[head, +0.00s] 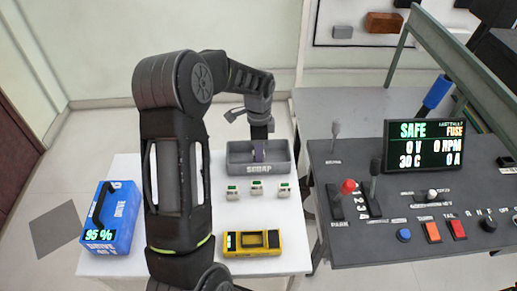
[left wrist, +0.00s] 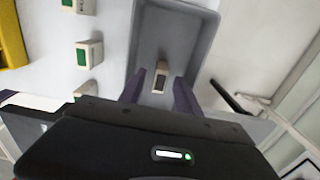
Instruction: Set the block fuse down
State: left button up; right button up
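The grey scrap tray (head: 240,168) stands at the back of the white table, and my left gripper (head: 258,152) reaches down into it. In the left wrist view my left gripper (left wrist: 160,85) has its two purple fingers apart. A small pale block fuse with a dark face (left wrist: 160,82) shows between and beyond the fingertips, inside the tray (left wrist: 143,45), with gaps on both sides. It appears to lie on the tray floor. In the head view this fuse cannot be made out. My right gripper is not in view.
Three white-green fuses (head: 257,188) stand in a row before the tray. A yellow device (head: 252,243) lies in front, and a blue drive battery case (head: 112,218) stands at the left edge. The grey control console (head: 400,205) with levers and a screen (head: 425,146) is at right.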

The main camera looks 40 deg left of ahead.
pick_arm(q)
jog(key=shift+r, duration=0.15)
notch_tip(320, 180, up, 12)
jog(key=b, duration=0.1)
dwell(0.4)
